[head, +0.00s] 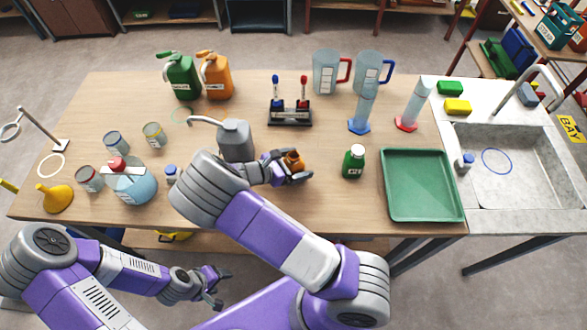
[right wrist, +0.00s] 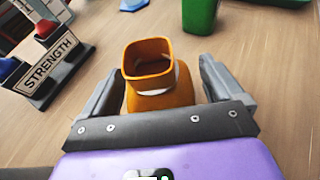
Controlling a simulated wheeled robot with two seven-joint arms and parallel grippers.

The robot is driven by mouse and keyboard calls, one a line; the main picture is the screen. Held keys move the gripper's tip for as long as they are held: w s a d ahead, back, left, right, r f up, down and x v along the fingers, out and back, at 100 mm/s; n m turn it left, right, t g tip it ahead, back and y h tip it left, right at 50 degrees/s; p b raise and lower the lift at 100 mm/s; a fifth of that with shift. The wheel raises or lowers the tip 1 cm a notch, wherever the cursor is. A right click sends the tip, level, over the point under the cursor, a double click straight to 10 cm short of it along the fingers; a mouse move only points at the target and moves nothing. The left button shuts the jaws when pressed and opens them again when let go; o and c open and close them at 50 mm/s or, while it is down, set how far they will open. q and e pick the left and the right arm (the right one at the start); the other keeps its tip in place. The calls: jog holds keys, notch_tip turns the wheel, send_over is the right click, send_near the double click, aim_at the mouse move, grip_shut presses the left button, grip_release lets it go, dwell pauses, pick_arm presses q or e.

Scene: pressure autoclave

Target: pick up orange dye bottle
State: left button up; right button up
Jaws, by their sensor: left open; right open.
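The orange dye bottle (head: 293,160) stands on the wooden table near its middle, partly hidden by my right gripper (head: 296,168). In the right wrist view the bottle (right wrist: 158,98) shows a square open-looking top and a pale band below it. It sits between the two fingers of my right gripper (right wrist: 160,85), with a visible gap on each side. That gripper is open. My left gripper (head: 214,286) is open and empty, low in front of the table's front edge, away from the bottle.
A green bottle (head: 353,162) stands to the right, beside a green tray (head: 423,213). A grey spouted bottle (head: 236,140) is close on the left. A stand with red and blue tools (head: 289,116) is behind. Bare table lies between.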

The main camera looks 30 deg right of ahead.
jog(key=shift+d+f, duration=0.1)
jog(key=shift+d, duration=0.3)
jog(key=shift+c, duration=0.2)
jog(key=c, duration=1.2)
jog(key=shift+c, duration=0.2)
